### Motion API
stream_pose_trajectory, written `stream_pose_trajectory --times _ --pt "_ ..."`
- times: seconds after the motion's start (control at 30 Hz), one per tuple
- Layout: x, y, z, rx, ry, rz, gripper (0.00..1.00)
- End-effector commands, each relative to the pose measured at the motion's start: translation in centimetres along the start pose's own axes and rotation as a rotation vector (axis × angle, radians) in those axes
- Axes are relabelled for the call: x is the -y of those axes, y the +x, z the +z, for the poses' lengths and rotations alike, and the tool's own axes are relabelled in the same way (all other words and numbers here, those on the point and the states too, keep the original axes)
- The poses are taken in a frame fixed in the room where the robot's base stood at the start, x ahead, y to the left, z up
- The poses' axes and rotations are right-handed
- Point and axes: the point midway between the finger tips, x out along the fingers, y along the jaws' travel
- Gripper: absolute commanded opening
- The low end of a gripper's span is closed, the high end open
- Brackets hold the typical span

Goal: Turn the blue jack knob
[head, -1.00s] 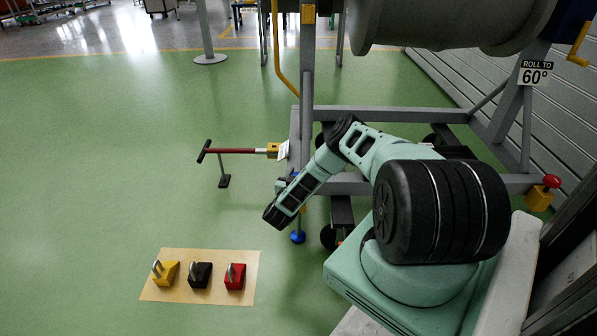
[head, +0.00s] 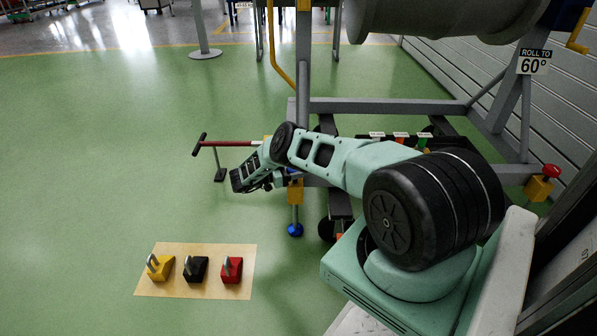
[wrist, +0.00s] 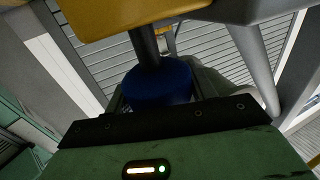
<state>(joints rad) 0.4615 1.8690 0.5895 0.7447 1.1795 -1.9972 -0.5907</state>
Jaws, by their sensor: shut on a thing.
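The blue knob (wrist: 157,82) shows in the wrist view as a round blue cap on a dark shaft, beside a yellow block (wrist: 130,15). My gripper (head: 280,180) is at the jack post in the head view, next to the yellow block (head: 295,190). It is shut on the blue knob; its fingertips are mostly hidden in both views. In the head view my wrist and gripper hide most of that spot. A blue ball-like foot (head: 295,230) shows below the yellow block, at the lower end of the post.
A grey frame (head: 390,108) carries a large cylinder (head: 430,22). A red T-handle bar (head: 228,144) sticks out left of the frame. A tan mat (head: 208,289) with yellow, black and red padlock-like blocks lies front left. A red button (head: 551,171) is at right. Green floor at left is clear.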

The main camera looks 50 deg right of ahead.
Motion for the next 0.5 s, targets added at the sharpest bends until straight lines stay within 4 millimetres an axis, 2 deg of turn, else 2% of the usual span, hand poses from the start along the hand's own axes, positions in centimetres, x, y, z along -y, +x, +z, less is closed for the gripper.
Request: stream_pose_trajectory --times 0.5 --pt "-0.22 0.05 0.53 -0.004 0.005 0.248 0.33"
